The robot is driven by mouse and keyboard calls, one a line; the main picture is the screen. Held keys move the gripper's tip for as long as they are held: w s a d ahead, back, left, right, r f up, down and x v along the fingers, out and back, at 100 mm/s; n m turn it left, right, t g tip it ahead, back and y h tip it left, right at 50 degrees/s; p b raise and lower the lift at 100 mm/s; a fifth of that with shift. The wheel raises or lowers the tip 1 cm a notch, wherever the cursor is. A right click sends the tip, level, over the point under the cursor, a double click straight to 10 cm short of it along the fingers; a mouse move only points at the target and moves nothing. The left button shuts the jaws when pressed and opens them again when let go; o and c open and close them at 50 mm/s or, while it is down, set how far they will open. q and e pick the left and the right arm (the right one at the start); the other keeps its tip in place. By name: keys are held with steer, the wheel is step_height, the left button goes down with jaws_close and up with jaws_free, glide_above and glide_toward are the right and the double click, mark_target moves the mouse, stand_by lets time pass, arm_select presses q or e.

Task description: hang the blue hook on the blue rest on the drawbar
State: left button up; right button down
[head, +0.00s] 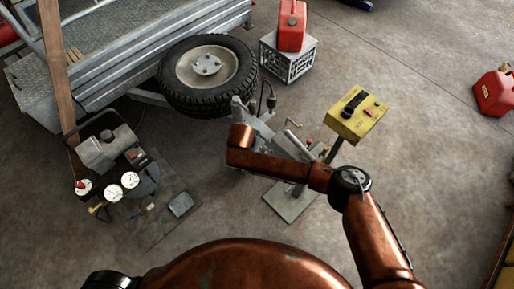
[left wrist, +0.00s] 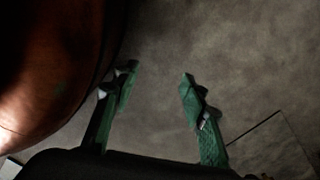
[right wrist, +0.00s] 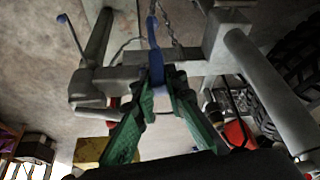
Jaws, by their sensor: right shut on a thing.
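In the right wrist view my right gripper (right wrist: 160,82) is shut on a slim blue hook (right wrist: 154,55), which stands up between the green fingertips. Chains hang close to it. The grey drawbar (right wrist: 195,66) crosses just behind the hook; whether they touch I cannot tell. In the head view my copper right arm hides the hook and right gripper. My left gripper (left wrist: 158,85) is open and empty above the bare floor.
A spare wheel (head: 182,68) and metal trailer (head: 135,50) stand behind. A yellow box (head: 357,112) on a stand is close right of the drawbar. A red can (head: 291,28) stands on a grey crate (head: 289,62). Gauges (head: 122,183) are at left.

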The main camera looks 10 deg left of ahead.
steer(key=shift+w+d+f+b, duration=0.15)
steer(key=shift+w+f+b, duration=0.05)
steer(key=shift+w+b, duration=0.25)
steer(key=shift+w+d+f+b, duration=0.15)
steer(key=shift+w+b, duration=0.2)
steer(key=shift+b, duration=0.05)
arm_select(q)
steer(key=w+d+r+b, duration=0.1)
steer(key=w+r, duration=0.5)
steer(key=w, duration=0.1)
steer(key=shift+b, duration=0.35)
arm_select(e)
steer(key=shift+w+d+f, duration=0.1)
steer(key=shift+w+d, duration=0.25)
steer(key=shift+w, duration=0.55)
steer(key=shift+w+d+f, duration=0.1)
steer(key=shift+w+d, duration=0.2)
steer(key=shift+w, duration=0.6)
steer(key=shift+w+d, duration=0.35)
steer(key=shift+w, duration=0.55)
arm_select(q)
steer(key=shift+s, duration=0.15)
steer(key=shift+w+a+r+p, duration=0.15)
steer(key=shift+w+r+p, duration=0.1)
steer(key=shift+r+p, duration=0.2)
